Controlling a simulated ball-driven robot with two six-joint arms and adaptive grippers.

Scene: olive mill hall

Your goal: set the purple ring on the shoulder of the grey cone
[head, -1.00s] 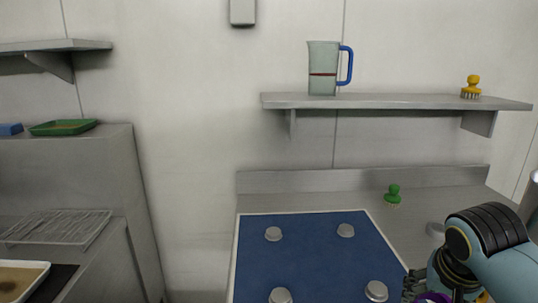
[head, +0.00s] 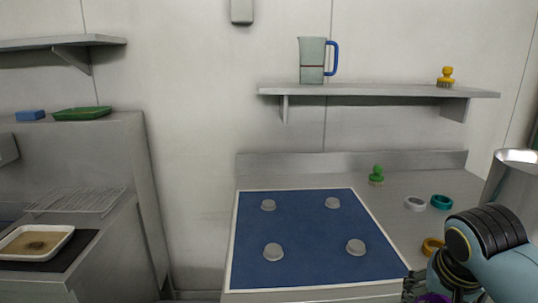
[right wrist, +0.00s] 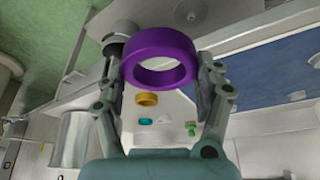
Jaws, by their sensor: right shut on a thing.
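The purple ring (right wrist: 160,77) is held between the two fingers of my right gripper (right wrist: 158,65) in the right wrist view. In the head view only a sliver of the purple ring (head: 432,298) shows at the bottom edge, below my right gripper (head: 420,286). No grey cone can be made out for certain in either view. My left gripper is not in view.
A metal vessel (head: 512,180) stands at the right. A jug (head: 312,62) is on the shelf.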

